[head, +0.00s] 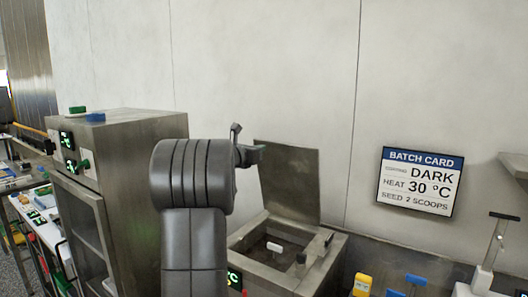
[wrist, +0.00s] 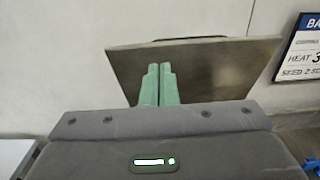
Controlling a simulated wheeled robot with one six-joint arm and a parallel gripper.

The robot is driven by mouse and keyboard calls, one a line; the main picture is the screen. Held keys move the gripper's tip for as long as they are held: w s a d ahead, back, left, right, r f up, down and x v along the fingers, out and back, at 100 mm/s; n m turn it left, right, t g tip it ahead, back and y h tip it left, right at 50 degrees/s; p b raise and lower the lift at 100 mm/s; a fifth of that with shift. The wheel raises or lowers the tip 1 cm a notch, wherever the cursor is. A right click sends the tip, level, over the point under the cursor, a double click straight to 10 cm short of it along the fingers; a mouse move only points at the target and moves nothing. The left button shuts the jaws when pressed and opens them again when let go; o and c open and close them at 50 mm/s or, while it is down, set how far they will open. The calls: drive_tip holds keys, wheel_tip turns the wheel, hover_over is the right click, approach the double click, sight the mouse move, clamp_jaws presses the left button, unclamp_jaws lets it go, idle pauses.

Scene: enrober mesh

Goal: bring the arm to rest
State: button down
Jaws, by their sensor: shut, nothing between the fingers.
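My arm stands raised in the middle of the head view, its dark grey links in front of the steel machines. In the wrist view my gripper (wrist: 158,72) shows two green fingers pressed together, with nothing between them. The fingers point toward the raised steel lid (wrist: 205,58), which lies behind them in that view. In the head view my arm's end is beside the upper left edge of the same lid (head: 288,180). The fingers are not clear there, and I cannot tell how far they are from the lid.
A steel tank (head: 255,241) with its lid up is right of my arm. A tall steel cabinet (head: 130,133) stands left, with blue and green blocks on top. The batch card (head: 419,183) reads DARK, 30 °C, 2 scoops. Yellow (head: 362,284) and blue items are at lower right.

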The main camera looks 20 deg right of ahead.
drive_tip(key=s+a+r+b, duration=0.1)
drive_tip(key=s+a+r, duration=0.3)
drive_tip(key=a+r, duration=0.1)
drive_tip(key=shift+s+a, duration=0.3)
drive_tip(key=shift+a, duration=0.2)
drive_tip(key=shift+r, duration=0.1)
drive_tip(key=p, duration=0.2)
approach(271, 142)
drive_tip(key=x, duration=0.3)
drive_tip(key=p+x, duration=0.1)
drive_tip(key=x, duration=0.3)
